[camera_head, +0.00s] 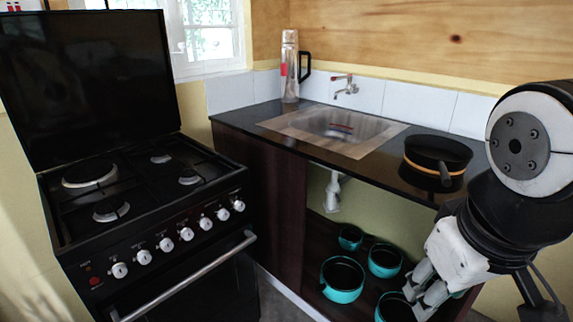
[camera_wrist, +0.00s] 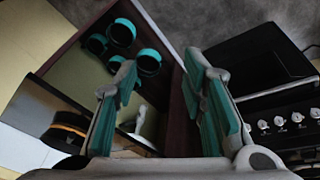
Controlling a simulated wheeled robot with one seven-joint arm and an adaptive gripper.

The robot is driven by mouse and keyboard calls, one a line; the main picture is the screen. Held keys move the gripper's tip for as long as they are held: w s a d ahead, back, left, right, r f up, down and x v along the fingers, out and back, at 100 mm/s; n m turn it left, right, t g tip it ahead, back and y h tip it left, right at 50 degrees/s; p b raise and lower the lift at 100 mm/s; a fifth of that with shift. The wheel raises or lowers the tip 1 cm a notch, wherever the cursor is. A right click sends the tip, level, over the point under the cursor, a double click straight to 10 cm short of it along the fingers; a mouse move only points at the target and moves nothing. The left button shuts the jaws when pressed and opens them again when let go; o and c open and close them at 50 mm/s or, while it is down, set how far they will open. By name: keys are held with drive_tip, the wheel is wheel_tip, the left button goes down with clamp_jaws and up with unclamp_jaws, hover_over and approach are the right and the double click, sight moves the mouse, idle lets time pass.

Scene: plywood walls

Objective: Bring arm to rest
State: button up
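My arm (camera_head: 520,150) comes in from the right edge in the head view. My gripper (camera_head: 424,298) points down and left, in front of the counter's right part and near the teal pots on the low shelf. In the wrist view my gripper (camera_wrist: 165,90) shows two fingers with teal pads, spread wide apart. Nothing is between the pads; the cabinet's dark side panel shows behind the gap. My gripper is open and empty.
A black stove (camera_head: 150,200) with its lid up stands at the left. The dark counter (camera_head: 385,165) holds a sink (camera_head: 340,126), a flask (camera_head: 290,68) and a black pan (camera_head: 437,157). Several teal pots (camera_head: 343,281) sit on the open shelf below. Grey floor (camera_wrist: 240,30) lies clear beside the cabinet.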

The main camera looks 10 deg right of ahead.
drive_tip(key=s+a+g+y, duration=0.1)
drive_tip(key=s+a, duration=0.3)
drive_tip(key=s, duration=0.1)
drive_tip(key=shift+s+f+y, duration=0.15)
drive_tip(key=shift+f+y, duration=0.1)
drive_tip(key=shift+y, duration=0.05)
